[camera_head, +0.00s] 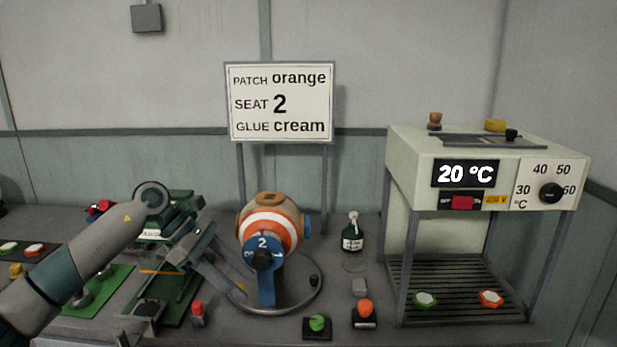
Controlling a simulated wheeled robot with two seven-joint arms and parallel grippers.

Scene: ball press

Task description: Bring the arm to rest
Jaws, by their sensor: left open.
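My left arm (88,262) comes in from the lower left and bends at a round joint near the green bench equipment. My left gripper (222,274) points down and to the right, open and with nothing seen between its fingers. It is just left of the ball stand in the picture. The ball (270,218), with orange and white rings and blue and tan parts, sits upright in a round stand (292,306) behind a blue dial marked 2. Whether the gripper touches the stand I cannot tell. My right gripper is out of view.
A press (458,148) showing 20 °C stands at right. Green (317,323) and orange (365,308) buttons and a red-topped piece (197,311) line the front.

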